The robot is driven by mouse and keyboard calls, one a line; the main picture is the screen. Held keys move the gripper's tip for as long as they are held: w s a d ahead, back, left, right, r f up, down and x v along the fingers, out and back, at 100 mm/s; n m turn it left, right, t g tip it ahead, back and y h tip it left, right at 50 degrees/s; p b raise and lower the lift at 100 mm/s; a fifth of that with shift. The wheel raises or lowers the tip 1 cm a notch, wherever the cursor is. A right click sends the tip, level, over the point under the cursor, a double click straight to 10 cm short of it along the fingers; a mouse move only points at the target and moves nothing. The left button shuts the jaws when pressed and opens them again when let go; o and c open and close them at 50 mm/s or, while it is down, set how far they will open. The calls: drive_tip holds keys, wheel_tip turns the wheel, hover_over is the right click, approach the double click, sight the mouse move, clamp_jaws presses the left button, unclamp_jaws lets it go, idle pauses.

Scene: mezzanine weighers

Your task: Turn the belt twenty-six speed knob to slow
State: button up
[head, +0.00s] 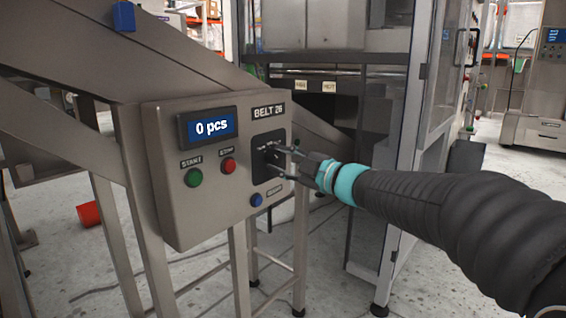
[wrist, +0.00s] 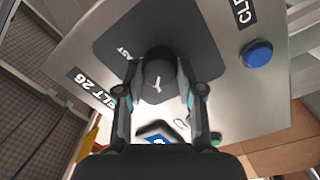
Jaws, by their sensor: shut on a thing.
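The belt twenty-six control box (head: 160,205) carries the label BELT 26 and a dark plate (head: 262,180) on its right part. In the wrist view the round black speed knob (wrist: 157,72) stands on that plate, with a small light mark on its face. The letters "AST" show near it; other scale marks are hidden or unclear. My gripper (head: 272,160) reaches the plate from the right in the head view and hides most of the knob. In the wrist view my gripper (wrist: 158,88) has one finger on each side of the knob and is shut on it.
The box also has a display (head: 211,127) reading 0 pcs, a green START button (head: 193,177), a red STOP button (head: 229,165) and a blue button (head: 256,200) just below the plate. A glass-doored cabinet (head: 430,110) stands close behind my arm. A red cup-like object (head: 89,214) lies on the floor.

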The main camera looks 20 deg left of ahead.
drive_tip(key=o, duration=1.1)
drive_tip(key=shift+o, duration=0.2)
drive_tip(key=shift+d, duration=0.1)
drive_tip(key=shift+s+d, duration=0.2)
drive_tip(key=shift+d, duration=0.15)
drive_tip(key=v, duration=1.1)
drive_tip(key=shift+s, duration=0.1)
